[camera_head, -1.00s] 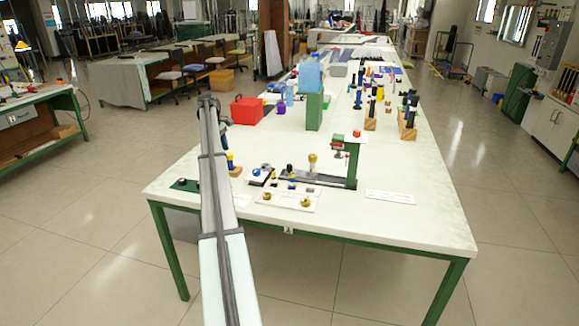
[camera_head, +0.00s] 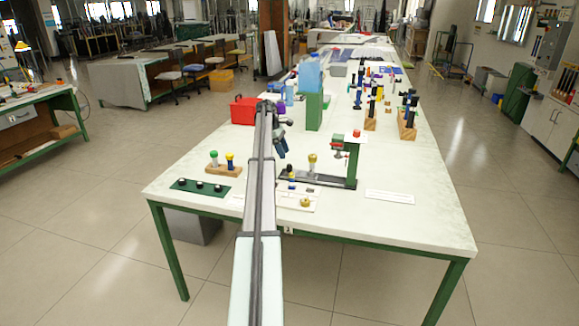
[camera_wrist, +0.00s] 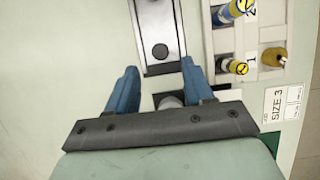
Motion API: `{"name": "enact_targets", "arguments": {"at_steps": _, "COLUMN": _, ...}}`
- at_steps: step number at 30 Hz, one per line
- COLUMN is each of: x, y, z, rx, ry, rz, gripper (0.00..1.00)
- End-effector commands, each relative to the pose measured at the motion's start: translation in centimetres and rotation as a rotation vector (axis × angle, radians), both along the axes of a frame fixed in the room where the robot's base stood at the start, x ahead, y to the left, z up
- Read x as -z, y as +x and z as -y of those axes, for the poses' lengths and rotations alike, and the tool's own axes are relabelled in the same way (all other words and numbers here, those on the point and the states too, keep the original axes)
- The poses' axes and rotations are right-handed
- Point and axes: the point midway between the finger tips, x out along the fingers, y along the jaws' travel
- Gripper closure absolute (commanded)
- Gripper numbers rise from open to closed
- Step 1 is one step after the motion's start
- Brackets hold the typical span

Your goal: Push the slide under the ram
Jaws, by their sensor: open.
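The press (camera_head: 352,165) is green with a red knob and stands at the right end of a dark rail (camera_head: 325,181). A pale brass-topped post (camera_head: 312,163) stands upright on the rail, left of the press; I cannot tell if it belongs to the slide. My gripper (camera_head: 281,147) is left of the press, above the rail's left end. In the wrist view my gripper (camera_wrist: 159,67) is open with two blue fingers. A metal strip with a dark round spot (camera_wrist: 160,51) lies ahead of the fingers. A grey round part (camera_wrist: 170,101) shows between them, partly hidden by the gripper body.
A white tray (camera_wrist: 221,41) with several pegs lies right of the fingers in the wrist view, near a SIZE 3 label (camera_wrist: 284,103). A wooden block (camera_head: 222,170) and a green plate (camera_head: 200,192) are at the left. A green block (camera_head: 313,112) stands behind.

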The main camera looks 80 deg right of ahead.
Motion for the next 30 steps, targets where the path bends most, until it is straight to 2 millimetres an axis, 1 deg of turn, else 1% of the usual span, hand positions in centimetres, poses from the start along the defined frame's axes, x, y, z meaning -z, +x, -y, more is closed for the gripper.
{"name": "enact_targets", "arguments": {"at_steps": 1, "x": 1.0, "y": -0.5, "z": -0.1, "rx": 0.0, "ry": 0.001, "rz": 0.0, "gripper": 0.48}}
{"name": "enact_targets", "arguments": {"at_steps": 6, "x": 3.6, "y": -1.6, "z": -0.1, "rx": 0.001, "ry": 0.001, "rz": 0.0, "gripper": 0.48}}
{"name": "enact_targets", "arguments": {"at_steps": 12, "x": 5.9, "y": -2.4, "z": 0.0, "rx": 0.0, "ry": 0.0, "rz": 0.001, "gripper": 0.48}}
{"name": "enact_targets", "arguments": {"at_steps": 15, "x": 6.7, "y": -2.7, "z": 0.0, "rx": 0.0, "ry": 0.0, "rz": 0.001, "gripper": 0.48}}
{"name": "enact_targets", "arguments": {"at_steps": 21, "x": 7.3, "y": -3.0, "z": 0.0, "rx": 0.0, "ry": -0.001, "rz": 0.001, "gripper": 0.48}}
{"name": "enact_targets", "arguments": {"at_steps": 28, "x": 7.3, "y": -3.0, "z": 0.0, "rx": 0.001, "ry": -0.001, "rz": 0.001, "gripper": 0.48}}
{"name": "enact_targets", "arguments": {"at_steps": 30, "x": 7.3, "y": -3.0, "z": 0.0, "rx": 0.001, "ry": -0.001, "rz": 0.001, "gripper": 0.54}}
